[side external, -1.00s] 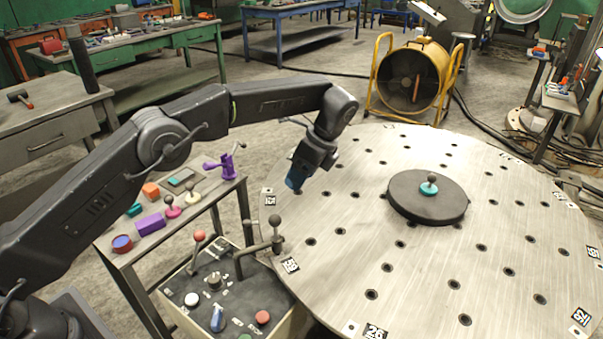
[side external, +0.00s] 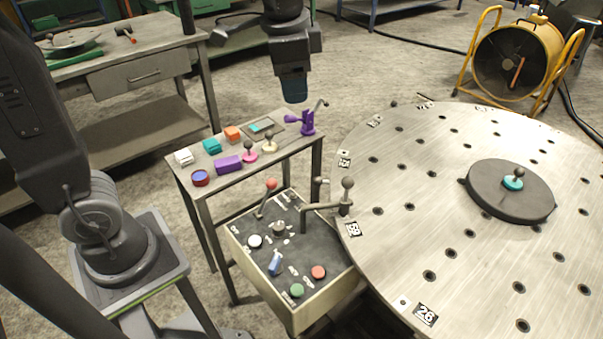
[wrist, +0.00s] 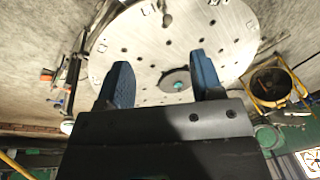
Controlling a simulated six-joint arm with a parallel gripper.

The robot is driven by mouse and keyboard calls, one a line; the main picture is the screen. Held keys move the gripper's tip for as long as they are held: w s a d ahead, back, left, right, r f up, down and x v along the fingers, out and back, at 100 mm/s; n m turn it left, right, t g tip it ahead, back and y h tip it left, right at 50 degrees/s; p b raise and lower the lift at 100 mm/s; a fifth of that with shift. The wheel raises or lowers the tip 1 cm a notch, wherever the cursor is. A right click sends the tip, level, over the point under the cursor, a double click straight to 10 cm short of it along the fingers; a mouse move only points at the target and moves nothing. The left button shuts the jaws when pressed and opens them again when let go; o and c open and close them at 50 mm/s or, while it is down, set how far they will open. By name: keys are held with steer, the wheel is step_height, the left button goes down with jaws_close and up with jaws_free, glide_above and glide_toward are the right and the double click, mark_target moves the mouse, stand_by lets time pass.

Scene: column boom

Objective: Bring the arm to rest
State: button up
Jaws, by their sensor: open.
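My gripper (side external: 294,88) hangs high beyond the small side table, left of the round plate, in the side external view. In the wrist view its two blue fingers (wrist: 162,78) are spread apart with nothing between them. The round metal plate (side external: 470,250) has rows of holes and numbered tags. A dark disc (side external: 500,203) lies on it, and a teal knobbed piece (side external: 513,180) sits on the disc. The teal piece also shows in the wrist view (wrist: 178,85), between and beyond the fingers, apart from them.
The side table (side external: 263,163) holds several small coloured pieces and a purple clamp (side external: 307,122). A control box (side external: 285,262) with levers and buttons stands between table and plate. A workbench (side external: 130,75) is behind left; a yellow fan (side external: 512,58) is behind right.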

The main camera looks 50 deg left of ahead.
steer(key=s+a+f+n+t, duration=0.1)
steer(key=s+f+n, duration=0.1)
steer(key=s, duration=0.5)
steer(key=s+f+n+t+h, duration=0.1)
steer(key=s+f+n+t, duration=0.1)
steer(key=s, duration=0.5)
steer(key=f+n, duration=0.1)
steer(key=n, duration=0.1)
steer(key=shift+s+a+n, duration=0.3)
steer(key=shift+s+a, duration=0.05)
steer(key=shift+s, duration=0.05)
steer(key=shift+c, duration=0.2)
